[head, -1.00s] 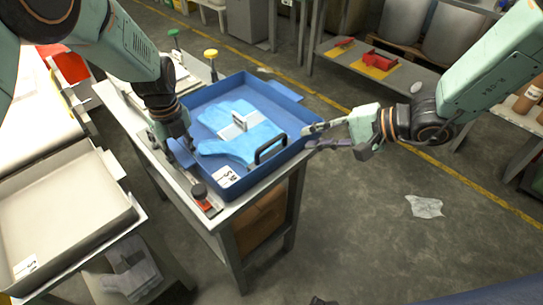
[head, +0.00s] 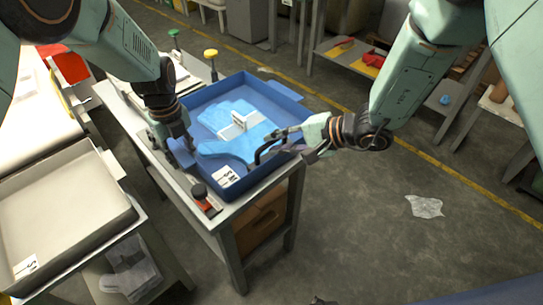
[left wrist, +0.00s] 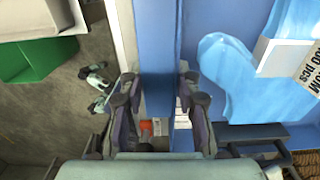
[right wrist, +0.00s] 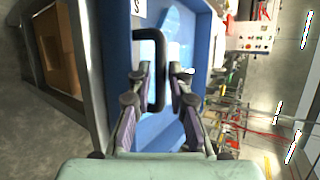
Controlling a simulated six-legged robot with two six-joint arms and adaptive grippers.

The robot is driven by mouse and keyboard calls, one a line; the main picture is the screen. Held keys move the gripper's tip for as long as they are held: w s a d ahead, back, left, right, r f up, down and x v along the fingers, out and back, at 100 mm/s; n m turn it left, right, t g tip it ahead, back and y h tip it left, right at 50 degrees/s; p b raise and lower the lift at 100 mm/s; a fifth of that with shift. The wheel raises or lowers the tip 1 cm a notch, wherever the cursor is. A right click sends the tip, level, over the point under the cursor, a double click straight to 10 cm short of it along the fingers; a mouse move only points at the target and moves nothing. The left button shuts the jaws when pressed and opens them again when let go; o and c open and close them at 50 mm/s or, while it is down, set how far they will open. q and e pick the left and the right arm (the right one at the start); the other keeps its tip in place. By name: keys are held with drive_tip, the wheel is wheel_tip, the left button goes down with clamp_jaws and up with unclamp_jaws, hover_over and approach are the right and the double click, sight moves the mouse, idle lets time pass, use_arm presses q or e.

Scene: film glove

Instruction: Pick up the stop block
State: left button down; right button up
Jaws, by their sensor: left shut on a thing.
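A red block with a black knob (head: 205,202) sits at the front corner of the work table; it may be the stop block, but I cannot tell for sure. A blue tray (head: 272,93) with light blue gloves (head: 225,148) stands on the table. My left gripper (head: 184,153) is shut on the tray's left side; the blue wall (left wrist: 157,50) runs between its fingers. My right gripper (head: 283,142) is at the tray's right side. In the right wrist view its open fingers (right wrist: 160,72) straddle the tray's black handle (right wrist: 136,34).
A pale tray (head: 65,215) on another stand is at the left. Clear floor with a scrap of plastic (head: 425,206) lies to the right.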

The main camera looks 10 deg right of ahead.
drive_tip(key=shift+x, duration=1.2)
drive_tip(key=shift+c, duration=0.5)
clamp_jaws()
drive_tip(key=shift+w+r, duration=0.1)
drive_tip(key=shift+r, duration=0.05)
